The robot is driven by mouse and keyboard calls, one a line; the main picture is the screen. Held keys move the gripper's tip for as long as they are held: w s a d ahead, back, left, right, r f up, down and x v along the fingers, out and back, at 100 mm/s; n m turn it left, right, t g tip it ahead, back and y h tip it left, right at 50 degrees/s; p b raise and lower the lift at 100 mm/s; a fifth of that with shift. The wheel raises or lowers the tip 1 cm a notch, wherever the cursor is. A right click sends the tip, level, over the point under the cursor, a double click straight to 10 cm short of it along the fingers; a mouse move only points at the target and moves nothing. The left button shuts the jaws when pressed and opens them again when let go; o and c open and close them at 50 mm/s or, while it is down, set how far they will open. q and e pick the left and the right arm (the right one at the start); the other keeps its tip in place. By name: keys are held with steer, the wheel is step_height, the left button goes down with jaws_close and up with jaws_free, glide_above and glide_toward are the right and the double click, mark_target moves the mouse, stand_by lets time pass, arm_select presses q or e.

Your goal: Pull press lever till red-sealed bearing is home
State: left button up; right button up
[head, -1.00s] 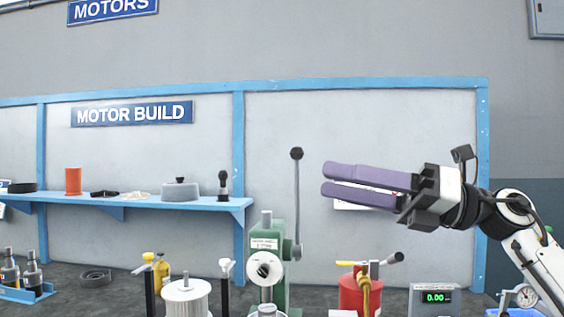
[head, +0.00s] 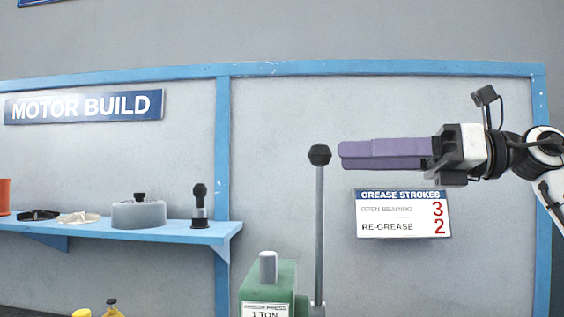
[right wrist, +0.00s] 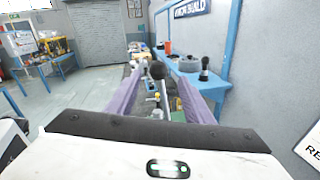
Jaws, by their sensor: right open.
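The green press (head: 268,276) stands at the bottom of the head view, marked "1 TON" and cut off by the lower edge. Its grey lever (head: 319,230) stands upright on the press's right side and ends in a black ball knob (head: 319,154). My right gripper (head: 342,155) points left at knob height, its purple fingertips just right of the knob. In the right wrist view the knob (right wrist: 157,70) shows between the two spread fingers, ahead of the palm. The gripper is open and empty. The red-sealed bearing is not in view. My left gripper is not in view.
A blue wall shelf (head: 190,236) at left holds a grey round housing (head: 139,214) and a small black-knobbed tool (head: 199,205). A "GREASE STROKES" sign (head: 403,213) hangs on the wall right of the lever. Yellow bottle tops (head: 112,309) show at the lower left.

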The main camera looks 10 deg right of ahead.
arm_select(q)
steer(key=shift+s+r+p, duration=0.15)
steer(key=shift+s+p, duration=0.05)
steer(key=shift+p, duration=0.2)
arm_select(e)
steer(key=x, duration=1)
steer(key=shift+r, duration=0.2)
steer(key=shift+s+a, duration=0.1)
steer(key=c, duration=1.1)
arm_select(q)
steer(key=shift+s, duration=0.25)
arm_select(e)
jaws_close()
